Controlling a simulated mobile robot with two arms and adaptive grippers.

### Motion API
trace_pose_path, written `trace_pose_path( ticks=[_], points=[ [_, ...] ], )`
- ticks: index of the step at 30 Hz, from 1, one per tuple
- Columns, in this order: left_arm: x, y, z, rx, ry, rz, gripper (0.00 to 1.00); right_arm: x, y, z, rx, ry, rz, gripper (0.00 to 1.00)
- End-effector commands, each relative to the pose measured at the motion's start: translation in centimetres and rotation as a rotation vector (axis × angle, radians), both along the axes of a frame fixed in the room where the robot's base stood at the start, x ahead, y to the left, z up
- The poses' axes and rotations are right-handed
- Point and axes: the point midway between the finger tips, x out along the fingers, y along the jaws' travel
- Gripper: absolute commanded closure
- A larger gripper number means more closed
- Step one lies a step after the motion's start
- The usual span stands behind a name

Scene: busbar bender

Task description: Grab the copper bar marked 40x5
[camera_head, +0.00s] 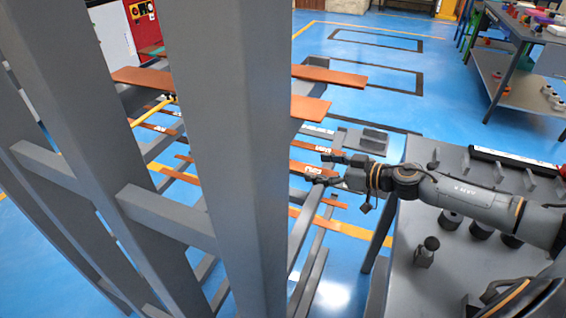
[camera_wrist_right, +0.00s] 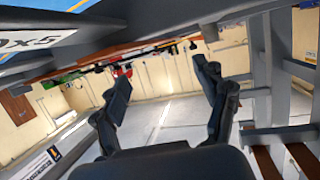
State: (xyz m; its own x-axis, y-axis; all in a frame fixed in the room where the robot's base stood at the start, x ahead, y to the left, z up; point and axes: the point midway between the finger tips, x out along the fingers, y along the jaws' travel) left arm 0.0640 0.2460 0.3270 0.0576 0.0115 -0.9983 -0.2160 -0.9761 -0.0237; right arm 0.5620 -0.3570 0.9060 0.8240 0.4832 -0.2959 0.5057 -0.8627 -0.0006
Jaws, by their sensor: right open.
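My right gripper (camera_head: 318,169) reaches in from the right beside the rack, with its fingers apart and nothing between them. In the wrist view my right gripper (camera_wrist_right: 160,82) also shows open and empty. Several copper bars lie on the rack's arms, among them two upper bars (camera_head: 335,77) and (camera_head: 311,107), and lower ones near the gripper (camera_head: 318,146). A thin copper-coloured bar edge (camera_wrist_right: 130,50) runs beyond the fingers. I cannot tell which bar bears 40x5. My left gripper is not in view.
Thick grey rack posts (camera_head: 235,150) stand close in front and hide much of the bars. A grey workbench (camera_head: 410,285) with small dark parts lies under my right arm. Another table (camera_head: 535,90) stands at the back right. Blue floor is clear beyond the rack.

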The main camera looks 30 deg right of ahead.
Motion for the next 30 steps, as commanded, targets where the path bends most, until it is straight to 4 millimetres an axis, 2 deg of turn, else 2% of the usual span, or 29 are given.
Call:
trace_pose_path(
  ticks=[6,9,20,25,30],
  points=[
    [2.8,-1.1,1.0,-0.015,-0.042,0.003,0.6,2.0,1.2,-0.3,0.001,-0.004,0.001,0.27],
    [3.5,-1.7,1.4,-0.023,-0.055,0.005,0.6,3.0,1.7,-0.8,0.004,-0.002,-0.001,0.27],
    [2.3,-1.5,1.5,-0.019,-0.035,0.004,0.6,5.0,2.8,-1.9,0.003,-0.001,0.0,0.27],
    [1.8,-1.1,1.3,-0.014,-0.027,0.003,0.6,7.1,3.4,-3.2,0.002,-0.001,0.002,0.27],
    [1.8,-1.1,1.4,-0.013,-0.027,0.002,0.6,8.6,4.2,-3.6,0.001,-0.002,0.001,0.27]
  ],
)
